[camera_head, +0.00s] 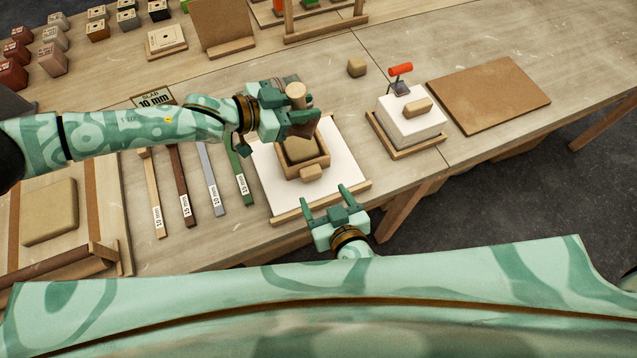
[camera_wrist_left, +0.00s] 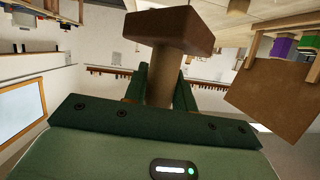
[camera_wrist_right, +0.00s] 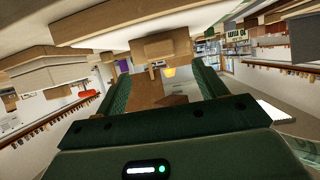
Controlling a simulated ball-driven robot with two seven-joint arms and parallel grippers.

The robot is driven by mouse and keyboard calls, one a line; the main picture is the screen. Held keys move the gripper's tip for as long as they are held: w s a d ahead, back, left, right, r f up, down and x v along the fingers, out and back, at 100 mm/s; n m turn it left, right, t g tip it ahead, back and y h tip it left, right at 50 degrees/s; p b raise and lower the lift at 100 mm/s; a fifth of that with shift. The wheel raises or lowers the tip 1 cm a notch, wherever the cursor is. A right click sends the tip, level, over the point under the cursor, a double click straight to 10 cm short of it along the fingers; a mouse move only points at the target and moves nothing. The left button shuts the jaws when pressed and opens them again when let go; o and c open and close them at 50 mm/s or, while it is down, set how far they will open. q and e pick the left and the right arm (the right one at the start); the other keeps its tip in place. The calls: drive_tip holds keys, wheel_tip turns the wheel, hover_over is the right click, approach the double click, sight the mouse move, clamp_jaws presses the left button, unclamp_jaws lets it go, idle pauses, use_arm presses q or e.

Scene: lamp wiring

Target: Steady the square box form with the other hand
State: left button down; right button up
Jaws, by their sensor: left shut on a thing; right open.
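The square box form (camera_head: 289,168) is a wooden frame with tan filling inside. It rests on a white board (camera_head: 265,185) and has a small block handle (camera_head: 311,172) on its near side. My left gripper (camera_head: 292,100) is shut on a tamper's wooden handle (camera_wrist_left: 188,92). The tamper's brown square head (camera_head: 303,127) hangs over the form's far part and hides some of it; the head also shows in the left wrist view (camera_wrist_left: 172,30). My right gripper (camera_head: 328,197) is open and empty, just in front of the block handle, apart from it.
Thickness strips (camera_head: 181,185) lie left of the white board. A white block (camera_head: 410,122) with a red-handled tool (camera_head: 401,70) stands on a small board to the right. A brown board (camera_head: 490,95) lies beyond it. The table's front edge runs near my right gripper.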

sight(313, 177)
drive_tip(key=x, duration=0.7)
drive_tip(key=shift+w+a+f, duration=0.1)
drive_tip(key=shift+w, duration=0.2)
drive_tip(key=c, duration=1.2)
drive_tip(key=shift+c, duration=0.2)
drive_tip(key=shift+o, duration=1.3)
drive_tip(key=shift+c, duration=0.9)
